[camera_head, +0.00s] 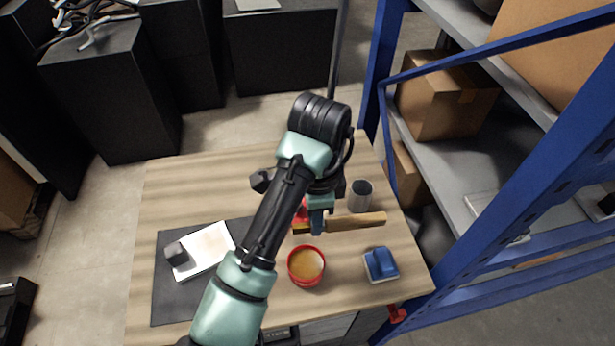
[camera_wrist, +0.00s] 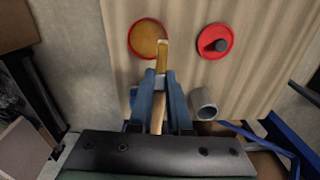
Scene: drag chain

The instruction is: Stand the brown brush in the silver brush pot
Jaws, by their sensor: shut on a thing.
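The brown brush (camera_head: 355,222) is held between the fingers of my gripper (camera_head: 318,222), near its left end in the head view. It lies roughly level, its longer part reaching right, just in front of the silver brush pot (camera_head: 360,196). In the wrist view the brush (camera_wrist: 161,60) runs between the fingertips (camera_wrist: 162,85), and its far end overlaps the rim of a red pot. The silver pot (camera_wrist: 204,104) stands upright right of the fingers there, apart from the brush. The pot's open top shows, and it looks empty.
The red pot (camera_head: 306,266) with amber contents stands in front of the gripper. A red lid with a dark knob (camera_wrist: 215,41) lies beside it. A blue-and-white block (camera_head: 381,264) is at right. A dark mat (camera_head: 180,290) bears a white panel. A blue-framed shelf borders the table.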

